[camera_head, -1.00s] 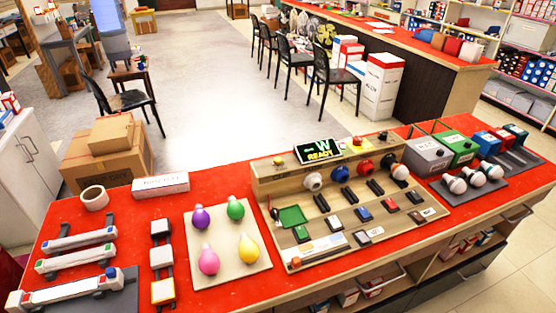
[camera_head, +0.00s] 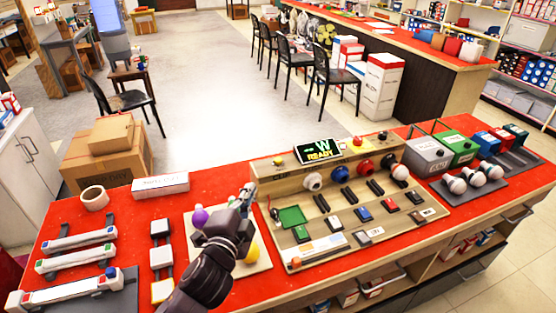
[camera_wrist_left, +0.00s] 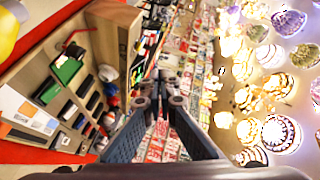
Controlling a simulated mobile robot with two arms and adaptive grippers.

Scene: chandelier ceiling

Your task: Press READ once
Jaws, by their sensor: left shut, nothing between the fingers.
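A wooden test board (camera_head: 284,181) stands on the red counter, with a small display (camera_head: 319,151) on top that shows "READY". My left gripper (camera_head: 250,190) is shut and empty, above the bulb tray at the board's left end, apart from the buttons. In the left wrist view the shut fingers (camera_wrist_left: 157,85) point past the board (camera_wrist_left: 112,22). My right gripper is not in view.
A pale tray (camera_head: 196,258) with colored bulbs lies under my left arm, partly hidden. Lamp tubes (camera_head: 76,262) and switch blocks (camera_head: 162,255) lie to the left. Grey (camera_head: 428,155) and green (camera_head: 459,147) boxes and white bulbs stand to the right.

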